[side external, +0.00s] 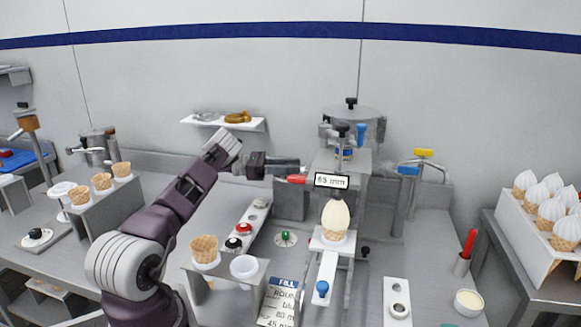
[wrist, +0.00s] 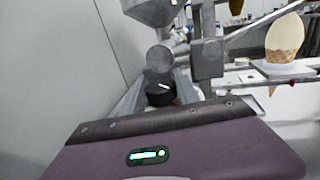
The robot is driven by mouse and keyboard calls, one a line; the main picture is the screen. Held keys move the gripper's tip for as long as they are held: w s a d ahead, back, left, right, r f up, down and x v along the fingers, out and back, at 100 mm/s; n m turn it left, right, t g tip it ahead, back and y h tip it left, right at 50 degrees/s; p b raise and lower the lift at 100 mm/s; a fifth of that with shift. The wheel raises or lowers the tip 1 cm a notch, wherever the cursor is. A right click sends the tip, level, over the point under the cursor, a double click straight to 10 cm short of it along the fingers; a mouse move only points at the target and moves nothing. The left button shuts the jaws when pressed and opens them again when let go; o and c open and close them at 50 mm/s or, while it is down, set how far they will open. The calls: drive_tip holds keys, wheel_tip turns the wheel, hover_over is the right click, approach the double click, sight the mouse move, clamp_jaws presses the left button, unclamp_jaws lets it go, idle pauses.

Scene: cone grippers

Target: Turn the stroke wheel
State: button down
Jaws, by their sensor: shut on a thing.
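The stroke wheel appears in the wrist view as a dark round knob (wrist: 160,94) with a white mark on its face. It sits between the two fingers of my gripper (wrist: 163,82), which is shut on it. In the side view my gripper (side external: 296,166) reaches from the left to the filling machine (side external: 345,165), and its fingers hide the wheel. A small display (side external: 331,181) on the machine reads 65 mm. A card (side external: 282,303) at the front reads FILL, ROUND, with 80 mm and 45 mm below; its other text is partly unclear.
A cone with a pale filling (side external: 336,219) stands under the machine. Red and green buttons are on the table left of the machine. A rack of filled cones (side external: 545,225) is at the right.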

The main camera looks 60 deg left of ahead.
drive_tip(key=shift+m+g+h, duration=0.5)
drive_tip(key=shift+m+h, duration=0.1)
drive_tip(key=shift+h, duration=0.1)
drive_tip(key=c, duration=0.9)
unclamp_jaws()
drive_tip(key=v, duration=0.7)
